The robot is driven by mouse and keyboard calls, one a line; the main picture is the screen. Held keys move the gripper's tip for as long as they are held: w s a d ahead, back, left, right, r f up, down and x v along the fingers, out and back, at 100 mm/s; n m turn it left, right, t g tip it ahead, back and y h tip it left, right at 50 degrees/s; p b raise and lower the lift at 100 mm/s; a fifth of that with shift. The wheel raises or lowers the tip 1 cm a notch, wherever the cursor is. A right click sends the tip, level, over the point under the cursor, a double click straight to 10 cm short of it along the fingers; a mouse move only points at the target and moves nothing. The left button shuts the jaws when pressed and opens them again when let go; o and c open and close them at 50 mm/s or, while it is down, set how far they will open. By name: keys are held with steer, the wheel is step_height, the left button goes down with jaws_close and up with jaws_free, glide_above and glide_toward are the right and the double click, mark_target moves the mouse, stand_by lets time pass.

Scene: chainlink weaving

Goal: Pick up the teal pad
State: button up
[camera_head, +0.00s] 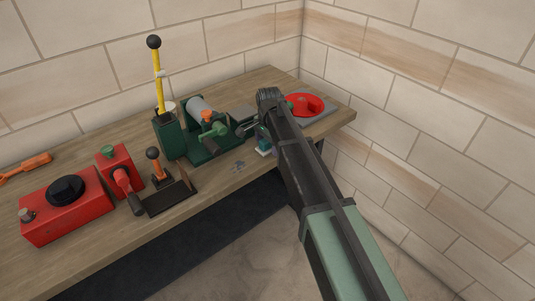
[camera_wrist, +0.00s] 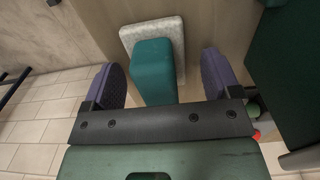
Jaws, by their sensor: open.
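The teal pad (camera_wrist: 152,72) is a block with a rounded top, standing on a pale speckled grey plate (camera_wrist: 136,30) in the wrist view. In the head view, a sliver of the teal pad (camera_head: 263,143) shows at the front of the bench, left of my arm. My gripper (camera_wrist: 163,72) is open, with one purple-grey finger on each side of the pad. Gaps show between the pad and both fingers, so neither appears to touch it. The pad's near end is hidden behind the gripper's dark crossbar. My arm hides most of this spot in the head view.
The wooden bench (camera_head: 230,182) runs along a block wall. A green machine with a grey roller (camera_head: 200,108) stands left of my arm, and a red round part (camera_head: 304,104) lies to its right. A yellow lever (camera_head: 158,80) stands tall. Red units (camera_head: 66,215) occupy the left end.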

steer(key=shift+r, duration=0.1)
steer(key=c, duration=1)
steer(key=shift+c, duration=0.2)
step_height(320, 180, up, 20)
steer(key=p, duration=2)
steer(key=shift+p, duration=0.3)
